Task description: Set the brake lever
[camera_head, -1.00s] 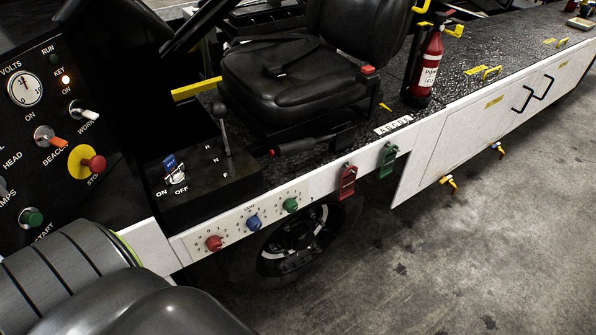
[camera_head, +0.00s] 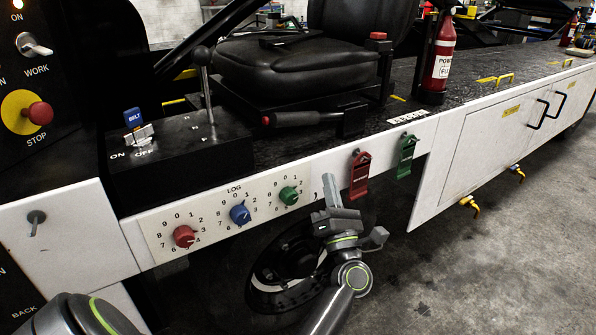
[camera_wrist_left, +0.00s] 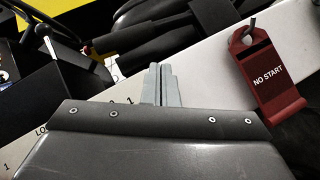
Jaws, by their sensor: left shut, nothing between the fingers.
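The brake lever (camera_head: 300,118) is a black grip with a red tip, lying low and nearly level beside the seat base. Its red-tipped black grip also appears at the upper left of the left wrist view (camera_wrist_left: 110,42). My left gripper (camera_head: 329,186) is in front of the white side panel, below the lever and apart from it. Its fingers are shut and empty; they also show in the left wrist view (camera_wrist_left: 160,75), pointing toward the panel's upper edge. My right gripper is not in view.
A red tag (camera_head: 360,175) and a green tag (camera_head: 406,157) hang just right of my left gripper. Coloured knobs (camera_head: 240,214) sit left of it. An upright shift lever (camera_head: 204,85) rises from the black console. The seat (camera_head: 295,70) is behind the brake lever.

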